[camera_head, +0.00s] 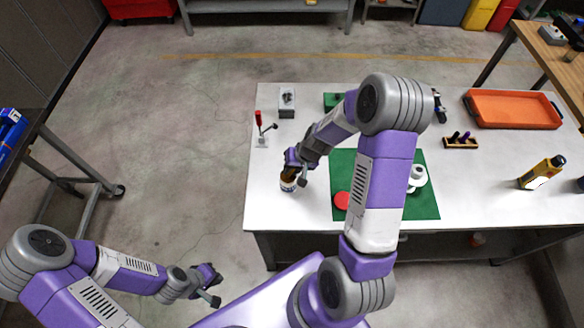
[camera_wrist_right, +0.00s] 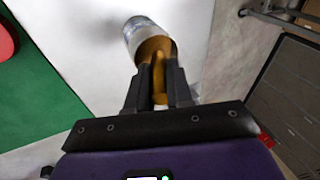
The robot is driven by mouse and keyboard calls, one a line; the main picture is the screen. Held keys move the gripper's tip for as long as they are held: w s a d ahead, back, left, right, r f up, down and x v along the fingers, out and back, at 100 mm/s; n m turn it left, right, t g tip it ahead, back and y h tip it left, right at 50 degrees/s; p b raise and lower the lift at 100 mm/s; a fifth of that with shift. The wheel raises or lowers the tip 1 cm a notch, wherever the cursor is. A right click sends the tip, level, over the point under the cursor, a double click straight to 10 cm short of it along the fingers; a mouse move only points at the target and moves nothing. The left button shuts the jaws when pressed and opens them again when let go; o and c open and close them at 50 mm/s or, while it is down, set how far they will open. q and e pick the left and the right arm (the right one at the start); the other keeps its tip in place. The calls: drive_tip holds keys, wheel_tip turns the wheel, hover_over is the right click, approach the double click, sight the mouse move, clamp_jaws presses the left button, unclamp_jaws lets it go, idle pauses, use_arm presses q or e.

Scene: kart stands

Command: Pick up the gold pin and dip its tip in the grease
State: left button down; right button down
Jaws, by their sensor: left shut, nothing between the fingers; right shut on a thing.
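The grease jar (camera_head: 288,185), whitish with a label, stands near the left edge of the white table. The right wrist view shows the jar (camera_wrist_right: 138,30) with brown-gold grease (camera_wrist_right: 157,45) at its mouth. My right gripper (camera_head: 291,169) is above the jar, shut on the gold pin (camera_wrist_right: 160,80), which is between the fingers and points at the jar's mouth. The pin's tip is at the grease; how deep it sits I cannot tell. My left gripper (camera_head: 217,289) is shut and empty, away from the table at the lower left.
A green mat (camera_head: 425,205) carries a red disc (camera_head: 341,200) and a white part (camera_head: 417,177). A red-handled clamp (camera_head: 261,138) and grey block (camera_head: 287,102) stand behind the jar. An orange tray (camera_head: 513,108), small wooden rack (camera_head: 461,143) and yellow bottle (camera_head: 541,174) are at the right.

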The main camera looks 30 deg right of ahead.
drive_tip(key=shift+f+b, duration=0.55)
idle(0.7)
drive_tip(key=shift+s+a+f+b, duration=0.1)
drive_tip(key=shift+s+f+b, duration=0.15)
drive_tip(key=shift+b, duration=0.15)
idle(1.9)
drive_tip(key=shift+w+r+p, duration=0.15)
drive_tip(key=shift+r+p, duration=0.6)
drive_tip(key=shift+r, duration=0.15)
drive_tip(key=shift+w+r+p, duration=0.1)
drive_tip(key=shift+r+p, duration=2.05)
drive_tip(key=shift+r, duration=0.7)
drive_tip(key=shift+f, duration=0.15)
